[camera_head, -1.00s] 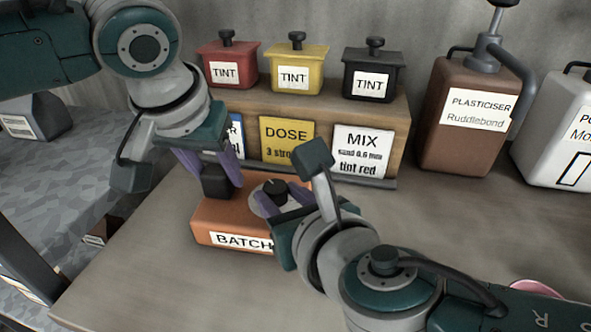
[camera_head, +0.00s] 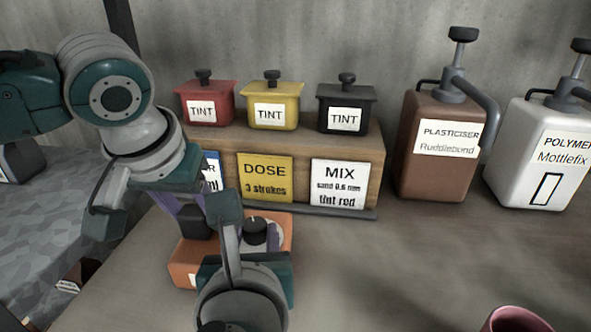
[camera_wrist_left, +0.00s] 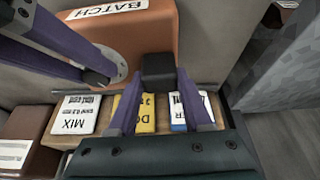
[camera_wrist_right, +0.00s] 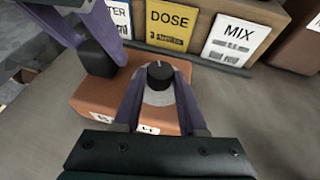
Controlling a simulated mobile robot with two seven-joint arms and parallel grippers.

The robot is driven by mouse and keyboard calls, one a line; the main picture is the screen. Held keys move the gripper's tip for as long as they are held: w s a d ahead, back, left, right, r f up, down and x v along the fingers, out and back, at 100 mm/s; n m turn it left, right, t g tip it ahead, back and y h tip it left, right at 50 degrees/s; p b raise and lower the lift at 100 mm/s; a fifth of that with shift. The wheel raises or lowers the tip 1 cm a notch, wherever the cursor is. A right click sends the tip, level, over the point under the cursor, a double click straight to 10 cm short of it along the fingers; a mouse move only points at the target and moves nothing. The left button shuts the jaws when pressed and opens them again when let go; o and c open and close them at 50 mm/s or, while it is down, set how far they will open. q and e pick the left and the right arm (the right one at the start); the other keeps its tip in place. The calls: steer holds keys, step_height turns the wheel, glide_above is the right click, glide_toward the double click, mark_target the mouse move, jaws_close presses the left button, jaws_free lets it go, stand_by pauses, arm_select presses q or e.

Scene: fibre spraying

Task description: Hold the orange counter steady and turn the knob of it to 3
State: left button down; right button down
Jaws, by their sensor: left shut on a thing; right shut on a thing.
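The orange counter (camera_head: 184,262) sits on the bench, labelled BATCH in the left wrist view (camera_wrist_left: 150,38). A black block (camera_wrist_right: 97,58) stands at its left end. My left gripper (camera_wrist_left: 158,82) is shut on this block, one finger on each side. A black round knob (camera_wrist_right: 160,76) with a small pale mark sits on a grey dial (camera_head: 276,234) on the counter's top. My right gripper (camera_wrist_right: 160,92) is shut on the knob, its fingers either side. In the head view my right wrist hides part of the counter's front. I cannot read the knob's setting.
Behind the counter is a wooden rack (camera_head: 365,160) with DOSE (camera_head: 265,177) and MIX cards and red, yellow and black TINT pots. A brown plasticiser jug (camera_head: 440,155) and a white jug (camera_head: 550,150) stand right. A pink cup (camera_head: 515,320) is front right; bench between is clear.

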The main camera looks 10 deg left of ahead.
steer(key=shift+c, duration=2.3)
jaws_free()
steer(key=v, duration=1.2)
